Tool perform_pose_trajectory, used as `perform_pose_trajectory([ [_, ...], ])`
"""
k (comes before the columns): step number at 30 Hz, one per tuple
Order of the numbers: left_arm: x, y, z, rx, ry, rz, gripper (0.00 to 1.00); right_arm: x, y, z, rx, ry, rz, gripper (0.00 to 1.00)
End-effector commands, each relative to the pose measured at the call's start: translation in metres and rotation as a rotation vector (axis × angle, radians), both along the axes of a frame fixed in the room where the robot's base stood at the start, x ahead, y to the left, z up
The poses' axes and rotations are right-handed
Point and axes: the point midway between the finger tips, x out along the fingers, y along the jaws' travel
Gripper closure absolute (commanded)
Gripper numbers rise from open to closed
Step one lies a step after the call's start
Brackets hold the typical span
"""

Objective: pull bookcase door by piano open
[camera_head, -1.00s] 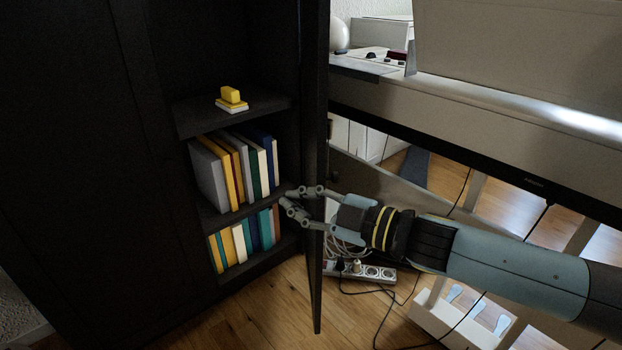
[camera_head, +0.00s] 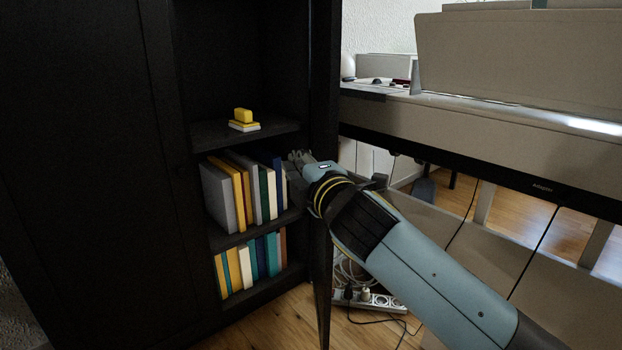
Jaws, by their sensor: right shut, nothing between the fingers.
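The black bookcase (camera_head: 110,170) fills the left of the head view. Its right-hand door (camera_head: 324,275) stands swung open and is seen nearly edge-on, between the shelves and the piano. The piano (camera_head: 500,140) is at the right. My right gripper (camera_head: 297,158) is shut and empty. It is at the door's edge beside the upper row of books, with the wrist in front of the door. Whether the fingers touch the door I cannot tell. The wrist hides the middle of the door. My left gripper is not in view.
Books (camera_head: 245,190) fill two shelves, and a yellow and white object (camera_head: 243,120) sits on the shelf above. A power strip (camera_head: 375,299) with cables lies on the wooden floor right of the door. The floor in front of the bookcase is clear.

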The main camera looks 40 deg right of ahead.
Motion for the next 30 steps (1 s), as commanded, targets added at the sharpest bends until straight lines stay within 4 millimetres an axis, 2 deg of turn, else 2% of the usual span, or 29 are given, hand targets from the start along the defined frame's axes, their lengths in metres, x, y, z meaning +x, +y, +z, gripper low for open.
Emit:
perform_pose_trajectory([
  [2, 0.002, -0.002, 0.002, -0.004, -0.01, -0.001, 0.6, 0.016, -0.005, -0.002, -0.002, 0.001, -0.001, 1.0],
  [3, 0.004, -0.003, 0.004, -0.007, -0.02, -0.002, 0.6, 0.007, -0.012, -0.006, -0.008, 0.006, 0.001, 1.0],
  [6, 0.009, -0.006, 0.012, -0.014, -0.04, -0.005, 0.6, -0.001, -0.023, -0.005, -0.007, 0.006, 0.002, 1.0],
  [12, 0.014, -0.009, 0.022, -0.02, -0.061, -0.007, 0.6, -0.008, -0.035, -0.002, -0.003, 0.003, 0.001, 1.0],
  [30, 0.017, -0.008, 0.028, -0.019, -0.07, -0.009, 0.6, -0.01, -0.037, 0.001, -0.002, 0.001, 0.031, 1.0],
])
